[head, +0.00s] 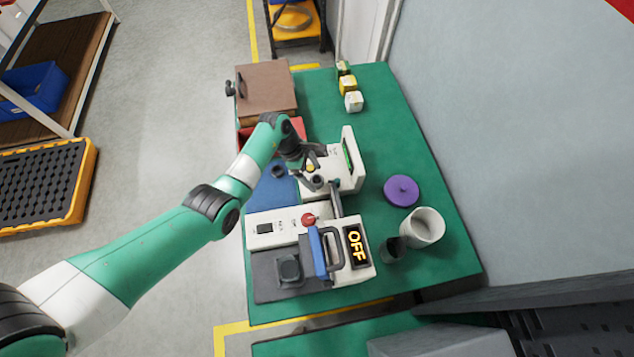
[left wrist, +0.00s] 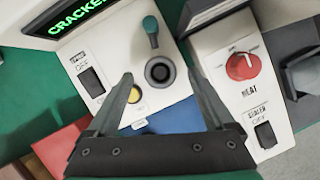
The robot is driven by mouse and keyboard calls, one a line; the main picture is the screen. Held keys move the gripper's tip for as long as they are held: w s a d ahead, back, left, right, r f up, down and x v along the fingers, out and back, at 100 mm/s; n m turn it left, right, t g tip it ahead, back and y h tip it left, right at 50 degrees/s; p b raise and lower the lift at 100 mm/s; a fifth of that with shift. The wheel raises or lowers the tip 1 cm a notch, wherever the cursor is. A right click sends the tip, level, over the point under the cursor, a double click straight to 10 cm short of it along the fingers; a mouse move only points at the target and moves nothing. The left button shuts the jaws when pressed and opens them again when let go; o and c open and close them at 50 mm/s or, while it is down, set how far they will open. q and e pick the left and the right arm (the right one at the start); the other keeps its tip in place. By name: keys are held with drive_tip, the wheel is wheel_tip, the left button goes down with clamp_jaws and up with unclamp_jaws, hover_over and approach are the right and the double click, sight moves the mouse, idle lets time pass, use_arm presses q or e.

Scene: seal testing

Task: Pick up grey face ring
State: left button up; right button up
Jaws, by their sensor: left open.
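A dark grey ring (left wrist: 159,70) with a round dark centre sits on the white face of a machine (left wrist: 100,62) in the left wrist view. I take it for the grey face ring. In the head view a small dark round part (head: 316,181) shows at the same machine, partly crowded by my arm. My left gripper (head: 312,172) is above this machine. In the left wrist view its two fingers (left wrist: 160,76) are apart, one on each side of the ring, with nothing held. Whether they touch it cannot be told. My right gripper is not in view.
A teal-tipped lever (left wrist: 151,28) stands beside the ring. A second white machine with a red knob (left wrist: 242,66) is close on the right. A purple disc (head: 402,190), a white cup (head: 424,227) and a dark cup (head: 392,249) stand on the green table (head: 400,130).

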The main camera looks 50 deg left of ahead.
use_arm(q)
drive_tip(key=shift+x, duration=0.8)
drive_tip(key=shift+r, duration=0.1)
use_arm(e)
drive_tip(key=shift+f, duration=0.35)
use_arm(q)
drive_tip(key=shift+c, duration=0.2)
clamp_jaws()
